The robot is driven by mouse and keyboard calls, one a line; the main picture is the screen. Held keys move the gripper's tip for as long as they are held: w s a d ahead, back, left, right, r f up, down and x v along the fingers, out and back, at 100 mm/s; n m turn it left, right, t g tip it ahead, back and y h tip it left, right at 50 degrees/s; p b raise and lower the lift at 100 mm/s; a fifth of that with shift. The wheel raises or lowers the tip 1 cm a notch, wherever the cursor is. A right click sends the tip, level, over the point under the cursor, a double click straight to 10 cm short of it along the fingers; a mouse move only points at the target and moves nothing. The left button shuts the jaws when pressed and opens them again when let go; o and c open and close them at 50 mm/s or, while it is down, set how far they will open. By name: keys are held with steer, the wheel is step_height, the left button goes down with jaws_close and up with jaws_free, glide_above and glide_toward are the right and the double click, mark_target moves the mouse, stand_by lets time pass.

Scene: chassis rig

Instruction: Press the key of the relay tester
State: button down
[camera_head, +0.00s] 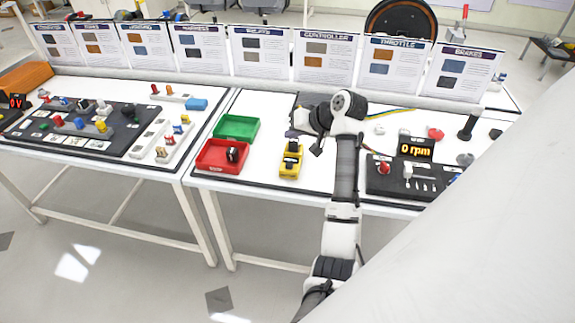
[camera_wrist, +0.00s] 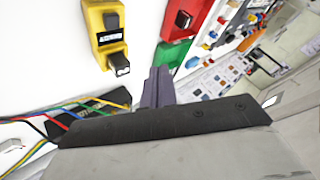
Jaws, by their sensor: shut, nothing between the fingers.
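The yellow relay tester (camera_head: 291,171) lies on the white bench, to the right of the red and green bins. In the wrist view the relay tester (camera_wrist: 101,38) shows at the upper left, with a dark block at each end and a small labelled panel between them. I cannot tell for certain which block is the key. My gripper (camera_wrist: 158,72) is shut and empty, beside the tester and apart from it. In the head view my wrist hangs over the bench behind and right of the tester, and the fingertips are hard to make out.
A red bin (camera_head: 207,165) holds a dark relay; a green bin (camera_head: 253,129) behind it looks empty. Coloured wires (camera_wrist: 60,113) lie near my gripper. A dark panel reading "0 rpm" (camera_head: 415,150) stands to the right. Information cards line the back.

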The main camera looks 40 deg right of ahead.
steer(key=shift+f, duration=0.1)
steer(key=b, duration=0.6)
glide_above(292, 166)
step_height(292, 166, down, 7)
steer(key=shift+s+r, duration=0.1)
steer(key=shift+f, duration=0.9)
steer(key=shift+f, duration=0.1)
stand_by(0.9)
steer(key=shift+f, duration=0.3)
steer(key=shift+f+b, duration=0.3)
steer(key=shift+f, duration=0.15)
stand_by(0.6)
stand_by(0.3)
steer(key=shift+r+p, duration=0.85)
steer(key=shift+r, duration=0.05)
